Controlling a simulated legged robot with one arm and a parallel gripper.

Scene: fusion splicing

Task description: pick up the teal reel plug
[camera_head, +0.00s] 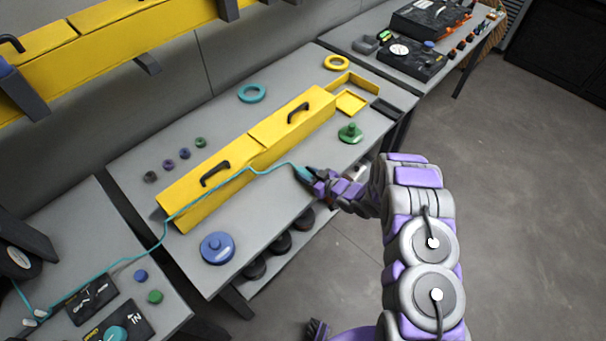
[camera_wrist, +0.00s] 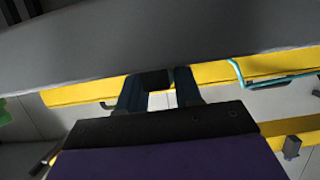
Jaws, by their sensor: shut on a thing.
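The teal reel plug (camera_head: 302,173) is at the tip of my gripper (camera_head: 311,179), over the front edge of the middle grey table. A teal cable (camera_head: 215,192) runs from it across the yellow box and down to the lower-left bench. In the wrist view my gripper (camera_wrist: 159,88) has its two fingers close around a dark block, whose colour is hard to tell there. My gripper is shut on the plug; the fingers hide much of it. A piece of teal cable (camera_wrist: 238,75) shows to the right in the wrist view.
A long yellow box (camera_head: 250,150) with black handles stands on the middle table (camera_head: 130,160). A blue knobbed disc (camera_head: 217,248) and a green one (camera_head: 350,133) lie near its front edge. A teal ring (camera_head: 252,93) lies behind the box. Open floor is at right.

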